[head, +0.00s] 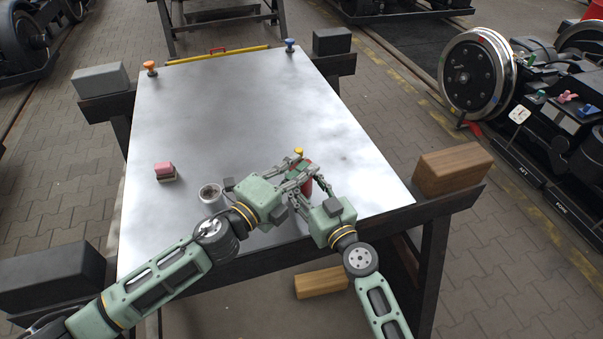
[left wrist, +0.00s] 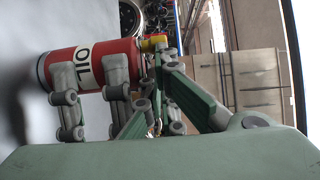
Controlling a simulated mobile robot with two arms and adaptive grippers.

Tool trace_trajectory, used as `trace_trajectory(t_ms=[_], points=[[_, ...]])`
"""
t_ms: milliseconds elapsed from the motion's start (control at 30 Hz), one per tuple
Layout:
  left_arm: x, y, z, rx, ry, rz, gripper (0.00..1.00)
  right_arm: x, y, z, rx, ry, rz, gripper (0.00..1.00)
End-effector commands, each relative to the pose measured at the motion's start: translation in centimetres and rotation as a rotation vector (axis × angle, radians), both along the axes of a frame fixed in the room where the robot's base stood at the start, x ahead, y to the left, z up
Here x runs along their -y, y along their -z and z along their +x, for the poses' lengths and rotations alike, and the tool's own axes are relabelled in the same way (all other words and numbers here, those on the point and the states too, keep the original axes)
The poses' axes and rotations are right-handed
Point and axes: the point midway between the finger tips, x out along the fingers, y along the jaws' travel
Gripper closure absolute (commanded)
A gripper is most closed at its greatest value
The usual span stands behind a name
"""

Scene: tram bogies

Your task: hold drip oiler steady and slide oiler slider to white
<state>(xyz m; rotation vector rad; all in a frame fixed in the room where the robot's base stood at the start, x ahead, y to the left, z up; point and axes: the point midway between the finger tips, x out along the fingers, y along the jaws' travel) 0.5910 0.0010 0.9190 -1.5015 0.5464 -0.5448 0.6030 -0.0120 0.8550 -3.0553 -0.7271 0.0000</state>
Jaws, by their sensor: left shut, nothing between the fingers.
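The drip oiler (head: 308,187) is a red can near the front edge of the metal table, partly hidden by my grippers. In the left wrist view it (left wrist: 88,60) lies sideways in the picture, with a white OIL label and a yellow part (left wrist: 154,42) at its top end. The yellow top (head: 299,151) also shows in the head view. I cannot tell the slider's setting or see a white mark. My right gripper (head: 310,186) has grey fingers lying across the can, shut on it. My left gripper (head: 298,172) is shut and empty, its fingertips close to the oiler's top.
A metal cup (head: 210,194) and a pink-topped block (head: 165,171) stand on the table to the left. Orange (head: 150,67) and blue (head: 290,45) knobbed items and a yellow level (head: 218,54) are at the far edge. The table's middle is clear.

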Motion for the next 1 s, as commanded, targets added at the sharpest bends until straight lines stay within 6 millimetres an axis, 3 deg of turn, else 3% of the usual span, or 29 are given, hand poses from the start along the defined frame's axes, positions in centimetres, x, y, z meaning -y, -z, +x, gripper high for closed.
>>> trace_trajectory(t_ms=[233, 433, 700, 1000], points=[[0.0, 0.0, -0.6, -0.001, -0.003, 0.001, 1.0, -0.5, 0.1, -0.3, -0.001, -0.012, -0.002, 0.85], [0.4, 0.1, -4.4, -0.005, 0.002, -0.003, 1.0, -0.4, 0.1, -0.2, -0.002, -0.01, -0.002, 0.85], [-3.3, 0.2, -8.4, -0.004, -0.001, 0.001, 1.0, -0.3, 0.1, -0.2, -0.001, -0.007, -0.002, 0.85], [-5.5, 0.1, -11.1, -0.002, 0.0, 0.001, 1.0, -0.2, 0.1, -0.1, -0.001, -0.005, -0.002, 0.85]])
